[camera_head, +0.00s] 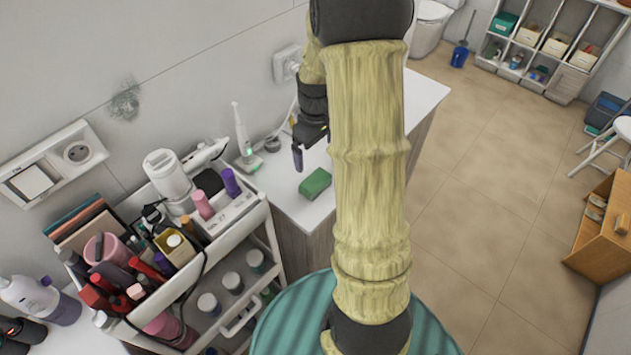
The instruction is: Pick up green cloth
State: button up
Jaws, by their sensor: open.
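The green cloth (315,183) looks like a small folded block and lies on the white counter top, right of the cosmetics cart. My gripper (298,158) is just above and to the left of the cloth, pointing down. One finger shows; the other is hidden from this side. The gripper is open and apart from the cloth, with nothing seen between its fingers. My pale yellow arm hides the counter right of the cloth.
The cosmetics cart (262,212), full of bottles and jars, stands close on the left. An electric toothbrush (241,130) stands on the counter behind. A wall socket (287,65) is at the back. A green striped round surface (283,325) is in front.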

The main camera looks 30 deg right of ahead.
jog(key=p, duration=0.1)
send_over(315, 179)
jog(key=f, duration=0.6)
jog(key=shift+s+f, duration=0.3)
jog(key=shift+f, duration=0.45)
jog(key=shift+w+f, duration=0.1)
jog(key=shift+f, duration=0.05)
jog(key=shift+w+f+p, duration=0.15)
jog(key=shift+f+p, duration=0.4)
jog(key=shift+f, duration=0.7)
jog(key=shift+w+f+p, duration=0.1)
jog(key=shift+f+p, duration=0.45)
jog(key=shift+f, duration=0.65)
jog(key=c, duration=1)
jog(key=shift+r, duration=0.1)
